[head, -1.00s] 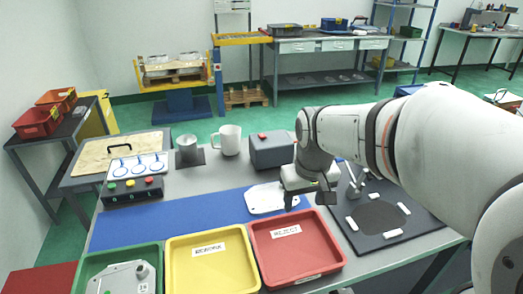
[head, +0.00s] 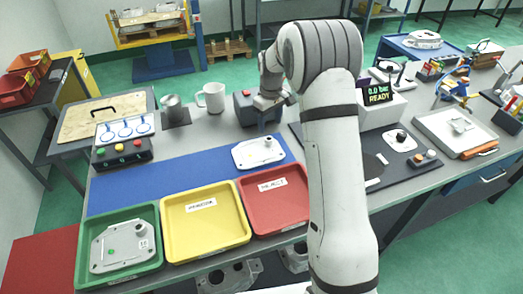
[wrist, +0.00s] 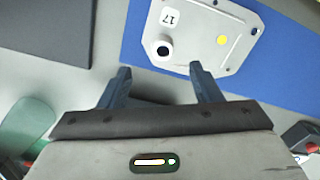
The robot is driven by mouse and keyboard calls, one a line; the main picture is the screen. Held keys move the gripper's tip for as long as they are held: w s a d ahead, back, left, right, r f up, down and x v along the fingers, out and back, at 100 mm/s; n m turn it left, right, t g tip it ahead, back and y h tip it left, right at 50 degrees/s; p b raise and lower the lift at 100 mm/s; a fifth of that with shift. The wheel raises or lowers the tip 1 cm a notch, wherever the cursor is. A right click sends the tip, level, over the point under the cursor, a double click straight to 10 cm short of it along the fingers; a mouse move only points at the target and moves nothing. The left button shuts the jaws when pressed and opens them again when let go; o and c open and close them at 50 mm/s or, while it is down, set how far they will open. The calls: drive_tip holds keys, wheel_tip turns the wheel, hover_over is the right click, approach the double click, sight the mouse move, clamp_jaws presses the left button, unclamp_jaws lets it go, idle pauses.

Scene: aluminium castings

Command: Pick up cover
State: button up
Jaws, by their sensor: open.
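The cover is a pale grey cast plate (head: 258,152) with a raised round boss. It lies flat on the right end of the blue mat (head: 140,188). In the wrist view the cover (wrist: 205,35) shows a "17" label, a yellow dot and a dark-centred boss. My gripper (wrist: 160,70) is open and empty, its fingers pointing toward the cover's near edge. In the head view my gripper (head: 268,104) is above the bench, behind the cover and in front of the dark box (head: 245,108). A second similar cover (head: 122,246), with a green dot, lies in the green tray (head: 83,272).
The yellow tray (head: 205,230) and red tray (head: 275,205) stand in front of the mat and look empty. A white mug (head: 212,97), metal cup (head: 172,108) and button box (head: 122,150) stand behind it. A display unit (head: 379,105) stands to the right.

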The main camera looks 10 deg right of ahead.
sight(257, 150)
drive_tip(key=f, duration=0.2)
drive_tip(key=f+p, duration=0.1)
drive_tip(key=f, duration=0.3)
drive_tip(key=shift+s+f, duration=0.25)
clamp_jaws()
idle(0.3)
